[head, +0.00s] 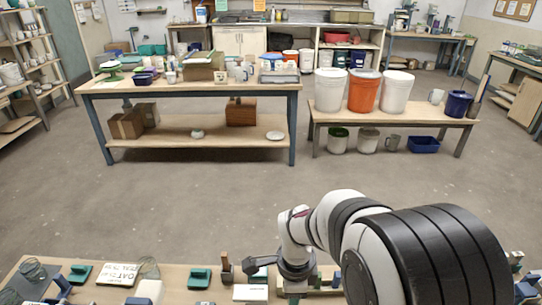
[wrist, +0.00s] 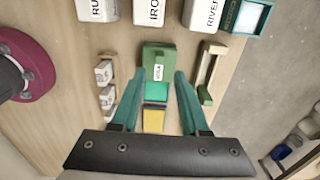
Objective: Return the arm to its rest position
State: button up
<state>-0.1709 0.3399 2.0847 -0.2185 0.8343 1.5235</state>
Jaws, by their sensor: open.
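My gripper shows in the wrist view (wrist: 160,74) with its two teal fingers spread apart and nothing held between them. It looks down at a wooden bench. Past and between the fingertips is a green block (wrist: 158,57) with a small label. Teal and yellow pieces (wrist: 154,119) lie nearer, between the fingers; I cannot tell whether anything touches. In the head view, my white and black arm reaches over the front bench (head: 178,277) at lower right, and its wrist end is just above the bench. The fingers are not clear there.
White labelled containers (wrist: 154,10) line the wrist view's top. Wooden holders flank the green block, one (wrist: 212,72) on the right. A maroon round object (wrist: 45,60) is at left. Open floor (head: 190,200) separates the front bench from a table with white and orange buckets (head: 364,92).

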jog(key=shift+r, duration=0.1)
jog(key=s+d+r+n+y, duration=0.1)
jog(key=s+r+n, duration=0.4)
jog(key=s, duration=0.5)
jog(key=s+d+r+n, duration=0.1)
jog(key=s+r+n, duration=0.4)
jog(key=s, duration=0.5)
jog(key=shift+n+y, duration=0.4)
jog(key=shift+n, duration=0.8)
jog(key=shift+d, duration=0.15)
